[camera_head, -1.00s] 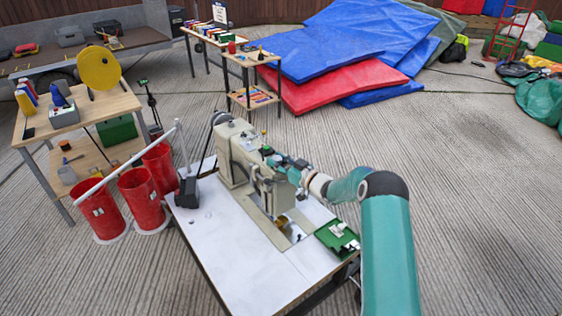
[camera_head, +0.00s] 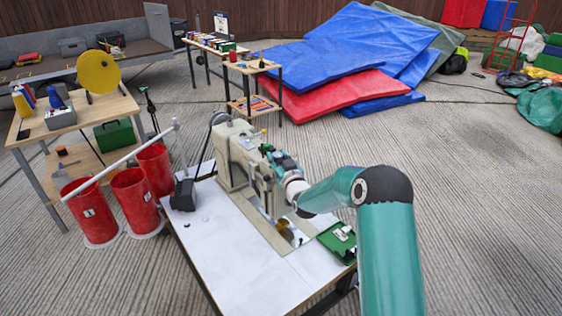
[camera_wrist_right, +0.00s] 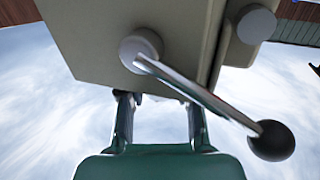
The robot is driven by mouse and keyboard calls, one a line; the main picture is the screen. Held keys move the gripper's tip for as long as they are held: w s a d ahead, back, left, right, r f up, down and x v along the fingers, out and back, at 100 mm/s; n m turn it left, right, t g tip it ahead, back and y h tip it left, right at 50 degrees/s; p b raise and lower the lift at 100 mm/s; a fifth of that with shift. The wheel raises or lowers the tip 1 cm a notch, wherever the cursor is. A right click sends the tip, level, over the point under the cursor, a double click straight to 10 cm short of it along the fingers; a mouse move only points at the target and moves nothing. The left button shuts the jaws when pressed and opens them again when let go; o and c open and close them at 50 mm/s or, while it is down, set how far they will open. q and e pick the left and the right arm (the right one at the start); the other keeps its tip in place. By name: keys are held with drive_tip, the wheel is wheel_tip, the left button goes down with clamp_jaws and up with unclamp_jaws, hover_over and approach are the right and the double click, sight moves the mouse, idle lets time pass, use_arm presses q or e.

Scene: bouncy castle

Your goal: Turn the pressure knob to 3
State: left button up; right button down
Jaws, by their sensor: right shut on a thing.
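The cream sewing machine (camera_head: 235,160) stands on a white-topped table (camera_head: 225,250). My right gripper (camera_head: 268,150) is at the machine's head end, with its teal arm coming in from the right. In the right wrist view, the two fingers of this gripper (camera_wrist_right: 160,105) straddle a spot at the edge of the machine head (camera_wrist_right: 110,45). They are shut on what appears to be the pressure knob, mostly hidden there. Its number marks cannot be read. My left gripper is not in view.
A metal lever with a black ball (camera_wrist_right: 272,140) crosses close to the fingers in the wrist view. A green tray (camera_head: 338,243) lies on the table's right side. Red bins (camera_head: 135,200) with a white pole across them stand left of the table.

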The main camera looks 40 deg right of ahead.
drive_tip(key=c, duration=0.8)
unclamp_jaws()
drive_tip(key=shift+r, duration=0.1)
drive_tip(key=shift+s, duration=0.1)
drive_tip(key=v, duration=1.1)
drive_tip(key=shift+s+a, duration=0.25)
drive_tip(key=shift+s, duration=0.1)
